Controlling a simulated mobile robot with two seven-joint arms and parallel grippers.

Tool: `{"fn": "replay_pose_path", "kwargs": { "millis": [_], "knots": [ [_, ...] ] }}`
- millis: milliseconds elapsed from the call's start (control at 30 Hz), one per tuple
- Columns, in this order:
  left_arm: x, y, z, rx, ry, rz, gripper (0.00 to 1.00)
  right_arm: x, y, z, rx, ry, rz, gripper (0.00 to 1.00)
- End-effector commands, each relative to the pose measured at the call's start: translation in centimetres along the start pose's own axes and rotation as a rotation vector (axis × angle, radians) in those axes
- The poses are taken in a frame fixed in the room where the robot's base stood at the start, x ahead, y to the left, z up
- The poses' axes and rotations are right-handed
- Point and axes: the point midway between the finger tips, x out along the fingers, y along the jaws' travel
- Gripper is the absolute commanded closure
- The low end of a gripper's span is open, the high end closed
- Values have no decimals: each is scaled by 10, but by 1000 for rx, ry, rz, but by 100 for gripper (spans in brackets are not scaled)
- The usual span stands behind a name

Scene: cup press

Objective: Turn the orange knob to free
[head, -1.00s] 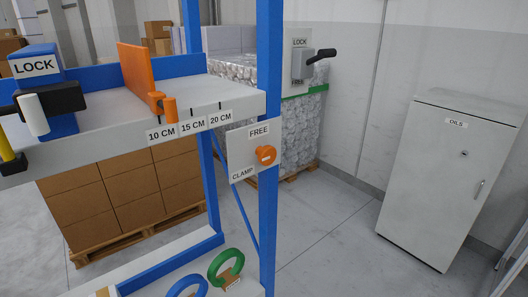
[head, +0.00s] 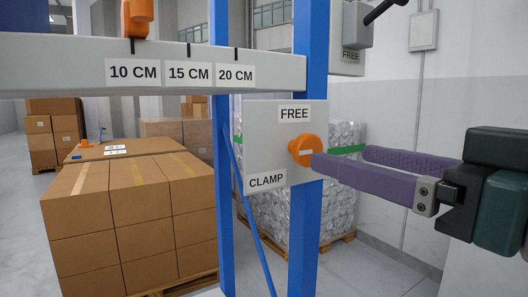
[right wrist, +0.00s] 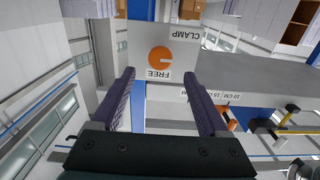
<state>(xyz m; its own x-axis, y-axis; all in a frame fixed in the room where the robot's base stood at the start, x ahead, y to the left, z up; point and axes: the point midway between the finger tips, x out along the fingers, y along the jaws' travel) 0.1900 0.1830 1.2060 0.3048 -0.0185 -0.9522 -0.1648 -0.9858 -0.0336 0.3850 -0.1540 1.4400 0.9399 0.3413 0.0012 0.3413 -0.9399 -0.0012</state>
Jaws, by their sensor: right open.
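The orange knob (head: 307,149) sits on a light grey plate (head: 257,140) on the blue post. The plate reads FREE at the top and CLAMP at lower left. The knob's pale mark points roughly left, between the two labels; in the right wrist view, which is upside down, the knob (right wrist: 160,60) shows it toward the right. My right gripper (head: 343,158) has purple fingers, open and empty, reaching in from the right. In the right wrist view, its fingertips (right wrist: 160,75) lie on either side of the knob's line, apart from it. My left gripper is not in view.
A grey shelf edge (head: 80,65) with 10, 15 and 20 CM labels runs above left of the plate. An orange part (head: 137,15) stands on it. Stacked cartons (head: 130,210) and a wrapped pallet load (head: 270,215) stand behind the post.

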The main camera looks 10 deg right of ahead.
Motion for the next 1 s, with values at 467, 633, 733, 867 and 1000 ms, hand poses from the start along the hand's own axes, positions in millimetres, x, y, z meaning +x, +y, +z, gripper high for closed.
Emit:
{"fn": "replay_pose_path", "kwargs": {
  "millis": [467, 633, 733, 867, 1000],
  "knots": [
    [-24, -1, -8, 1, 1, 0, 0, 62, -1, -2, -2, -1, 0, 22],
    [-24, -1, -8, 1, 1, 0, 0, 64, -1, -1, -2, -2, 0, 22],
    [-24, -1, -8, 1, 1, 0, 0, 63, -1, -1, -2, -2, 0, 22],
    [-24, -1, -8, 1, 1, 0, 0, 63, 0, -1, -2, -2, 0, 34],
    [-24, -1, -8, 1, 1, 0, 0, 63, 0, -1, -2, -2, 0, 50]
  ]
}}
